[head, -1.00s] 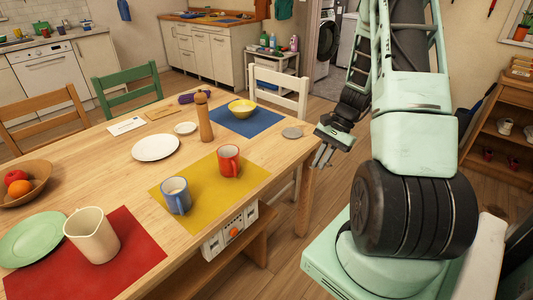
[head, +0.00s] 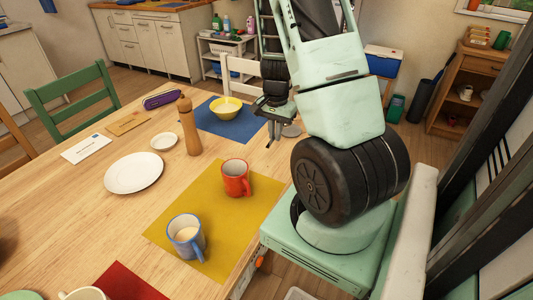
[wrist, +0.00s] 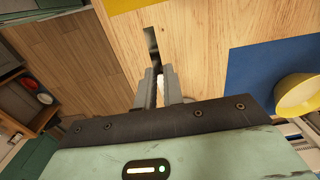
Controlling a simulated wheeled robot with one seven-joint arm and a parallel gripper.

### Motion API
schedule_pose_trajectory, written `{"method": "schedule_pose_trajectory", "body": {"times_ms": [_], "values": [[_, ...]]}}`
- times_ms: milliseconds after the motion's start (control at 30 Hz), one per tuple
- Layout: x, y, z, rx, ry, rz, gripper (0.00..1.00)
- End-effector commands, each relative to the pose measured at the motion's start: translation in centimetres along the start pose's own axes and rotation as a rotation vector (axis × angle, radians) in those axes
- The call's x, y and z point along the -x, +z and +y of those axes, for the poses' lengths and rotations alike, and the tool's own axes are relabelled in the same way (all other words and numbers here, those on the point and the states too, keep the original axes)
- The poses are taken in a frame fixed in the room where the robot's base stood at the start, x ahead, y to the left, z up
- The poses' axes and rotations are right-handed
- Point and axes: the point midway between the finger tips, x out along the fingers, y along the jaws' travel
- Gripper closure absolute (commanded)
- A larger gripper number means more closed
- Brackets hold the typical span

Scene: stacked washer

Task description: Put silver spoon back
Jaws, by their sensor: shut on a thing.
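My gripper (head: 271,140) hangs at the right edge of the table, beside the blue mat. In the wrist view my gripper (wrist: 160,75) is shut on a narrow, dark grey, shiny piece, which looks like the silver spoon (wrist: 152,42). It sticks out past the fingertips over the wood. A pale bit shows between the fingers. The spoon is too small to make out in the head view.
A yellow bowl (head: 226,108) stands on the blue mat (head: 213,127). A red mug (head: 236,178) and a blue mug (head: 186,238) stand on the yellow mat (head: 206,215).

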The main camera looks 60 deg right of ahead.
Motion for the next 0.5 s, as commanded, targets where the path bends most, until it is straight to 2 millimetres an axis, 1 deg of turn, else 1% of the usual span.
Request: {"method": "schedule_pose_trajectory", "body": {"times_ms": [33, 100, 200, 300, 433, 500], "values": [[-1.1, 0.0, 0.2, -0.003, 0.005, -0.002, 1.00], [-2.5, 0.1, 0.2, -0.004, 0.005, -0.003, 1.00], [-4.2, 0.0, 0.2, -0.004, 0.004, -0.004, 1.00], [-5.3, 0.0, 0.1, -0.002, 0.003, -0.002, 1.00], [-6.1, 0.1, 0.1, -0.001, 0.002, -0.002, 1.00], [-6.9, 0.1, 0.1, -0.003, 0.003, -0.003, 1.00]]}}
